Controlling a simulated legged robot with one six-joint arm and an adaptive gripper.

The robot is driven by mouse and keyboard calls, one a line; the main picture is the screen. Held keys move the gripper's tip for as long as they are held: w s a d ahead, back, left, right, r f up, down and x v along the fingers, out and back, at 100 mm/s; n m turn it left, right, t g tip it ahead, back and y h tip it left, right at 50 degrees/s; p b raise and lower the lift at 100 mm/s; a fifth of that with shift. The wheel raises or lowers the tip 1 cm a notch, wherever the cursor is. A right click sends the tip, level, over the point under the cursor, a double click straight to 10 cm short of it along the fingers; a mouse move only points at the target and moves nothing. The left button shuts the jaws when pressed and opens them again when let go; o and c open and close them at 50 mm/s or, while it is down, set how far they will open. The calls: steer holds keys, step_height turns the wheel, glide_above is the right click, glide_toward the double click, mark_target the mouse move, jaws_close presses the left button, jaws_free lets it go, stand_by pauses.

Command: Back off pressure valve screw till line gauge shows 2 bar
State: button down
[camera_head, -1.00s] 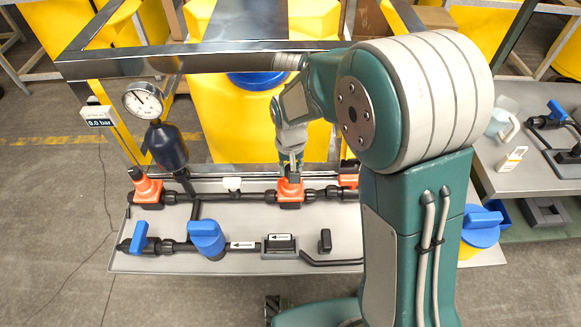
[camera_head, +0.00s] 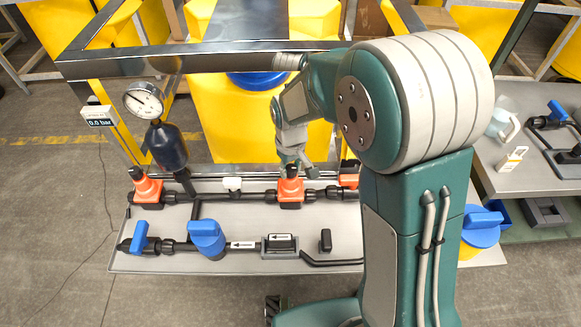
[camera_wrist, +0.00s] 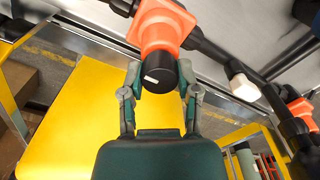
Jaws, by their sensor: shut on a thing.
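The orange pressure valve (camera_head: 290,191) sits on the pipe at the back of the skid, its black screw cap (camera_wrist: 159,73) facing the wrist camera with a white mark on its face. My gripper (camera_wrist: 160,81) has a finger on each side of this cap and is shut on it. In the head view my gripper (camera_head: 294,166) is above the valve and partly hides the cap. The round line gauge (camera_head: 144,100) stands at the upper left on a dark body. The small display (camera_head: 99,117) beside it appears to read 0.0 bar. The needle is too small to read surely.
Another orange valve (camera_head: 146,188) stands at the left, and a third (camera_head: 348,181) is partly behind my arm. Blue-handled valves (camera_head: 207,238) are on the front pipe. A metal frame bar (camera_head: 190,62) crosses behind. A yellow tank (camera_head: 225,125) stands close behind.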

mark_target(289, 167)
steer(key=shift+c, duration=1.7)
jaws_free()
steer(key=shift+a, duration=0.1)
step_height(289, 167, up, 12)
steer(key=shift+w+f, duration=0.1)
